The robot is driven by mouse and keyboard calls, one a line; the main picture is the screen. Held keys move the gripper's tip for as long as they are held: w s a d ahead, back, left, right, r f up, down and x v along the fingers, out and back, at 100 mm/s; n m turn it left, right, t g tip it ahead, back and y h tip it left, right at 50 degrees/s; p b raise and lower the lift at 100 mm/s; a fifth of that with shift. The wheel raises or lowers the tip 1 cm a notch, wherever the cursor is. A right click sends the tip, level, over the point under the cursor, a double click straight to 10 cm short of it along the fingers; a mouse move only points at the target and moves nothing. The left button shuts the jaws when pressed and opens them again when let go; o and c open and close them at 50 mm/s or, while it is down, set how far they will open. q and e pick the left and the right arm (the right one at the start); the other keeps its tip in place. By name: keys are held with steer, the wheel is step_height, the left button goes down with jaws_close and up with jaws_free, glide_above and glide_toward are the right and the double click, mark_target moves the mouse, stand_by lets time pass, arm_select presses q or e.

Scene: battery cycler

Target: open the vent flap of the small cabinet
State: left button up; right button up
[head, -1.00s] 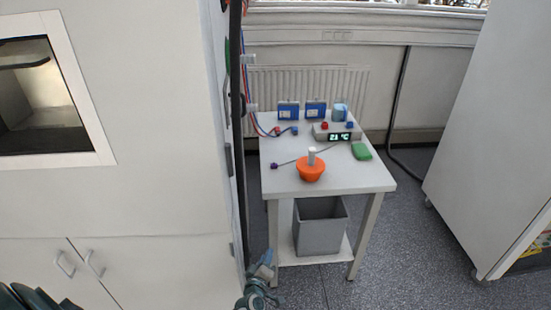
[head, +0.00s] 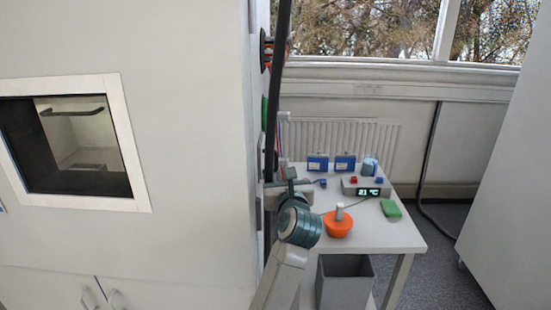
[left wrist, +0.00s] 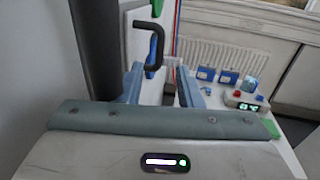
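My left arm comes up from the bottom middle of the head view, and its gripper (head: 290,188) is beside the tall white cabinet's (head: 200,130) right side. In the left wrist view the two blue-grey fingers of the left gripper (left wrist: 161,88) stand apart with nothing seen between them. A black bent handle (left wrist: 153,38) shows just beyond the fingers, near a pale panel. A blue part sits behind the handle. I cannot tell for sure which part is the vent flap. My right gripper is in neither view now.
A white table (head: 390,235) stands right of the cabinet, with an orange bowl-like thing (head: 338,228), a temperature display (head: 368,191), a green block (head: 391,208) and blue boxes. A grey bin (head: 343,280) is below. A dark vertical pole (left wrist: 96,45) stands close left of the gripper.

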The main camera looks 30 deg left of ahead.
mark_target(277, 163)
arm_select(q)
steer(key=p+x, duration=0.4)
steer(key=x, duration=0.5)
steer(key=shift+w+a+r, duration=0.1)
steer(key=shift+w+a, duration=0.45)
steer(key=shift+w, duration=0.05)
jaws_close()
